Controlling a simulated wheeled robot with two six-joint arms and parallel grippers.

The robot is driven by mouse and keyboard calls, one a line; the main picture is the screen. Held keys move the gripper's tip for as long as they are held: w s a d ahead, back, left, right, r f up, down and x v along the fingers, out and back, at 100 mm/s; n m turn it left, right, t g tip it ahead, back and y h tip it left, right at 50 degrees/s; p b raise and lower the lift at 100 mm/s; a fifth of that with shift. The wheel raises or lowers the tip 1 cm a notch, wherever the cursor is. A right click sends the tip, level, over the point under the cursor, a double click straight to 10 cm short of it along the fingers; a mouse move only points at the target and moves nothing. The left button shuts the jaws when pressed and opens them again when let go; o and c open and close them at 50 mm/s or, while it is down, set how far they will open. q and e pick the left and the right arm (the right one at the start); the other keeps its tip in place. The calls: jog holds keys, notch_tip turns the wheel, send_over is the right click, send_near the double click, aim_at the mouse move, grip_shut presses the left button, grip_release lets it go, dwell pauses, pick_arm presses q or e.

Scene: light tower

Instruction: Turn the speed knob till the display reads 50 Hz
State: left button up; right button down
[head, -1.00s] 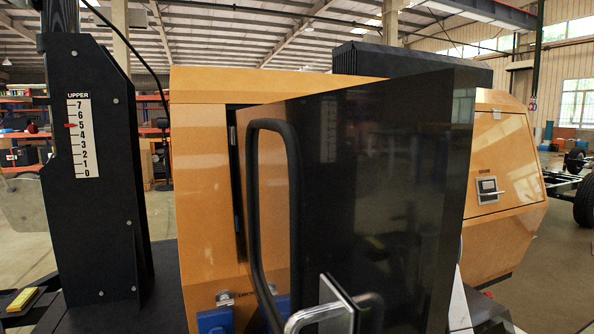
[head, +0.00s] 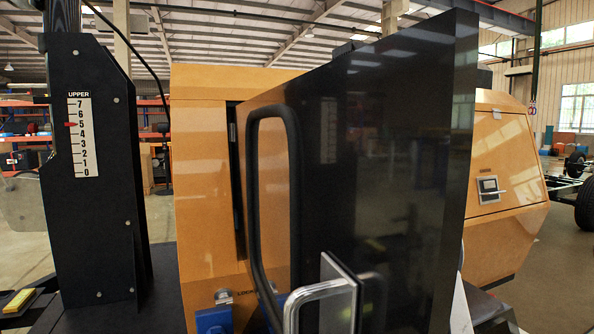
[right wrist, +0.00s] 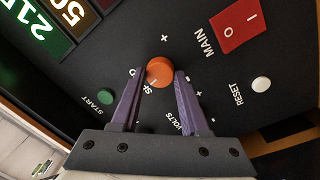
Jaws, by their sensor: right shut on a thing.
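In the right wrist view, the round orange speed knob (right wrist: 160,72) sits on a black control panel. My right gripper (right wrist: 158,76) has its purple fingers on either side of the knob, shut on it. The lettering by the knob is partly hidden by the fingers. The amber display (right wrist: 72,14) at the upper left shows "50", cut by the frame's top edge. A green display (right wrist: 28,28) beside it shows digits starting "215", also cut off. In the head view neither gripper shows, and the control panel cannot be seen.
A dark glossy door panel (head: 400,180) with a black bar handle (head: 253,200) fills the middle of the head view before the orange housing (head: 205,180). Near the knob are a red MAIN switch (right wrist: 240,25), green START button (right wrist: 106,96) and white RESET button (right wrist: 261,84).

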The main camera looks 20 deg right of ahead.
jog(key=shift+n, duration=0.7)
jog(key=shift+r, duration=0.1)
jog(key=shift+c, duration=2)
grip_release()
jog(key=s+b, duration=0.1)
jog(key=s, duration=0.9)
jog(key=shift+s+f+b, duration=0.25)
jog(key=shift+f+b, duration=0.1)
jog(key=shift+f, duration=0.05)
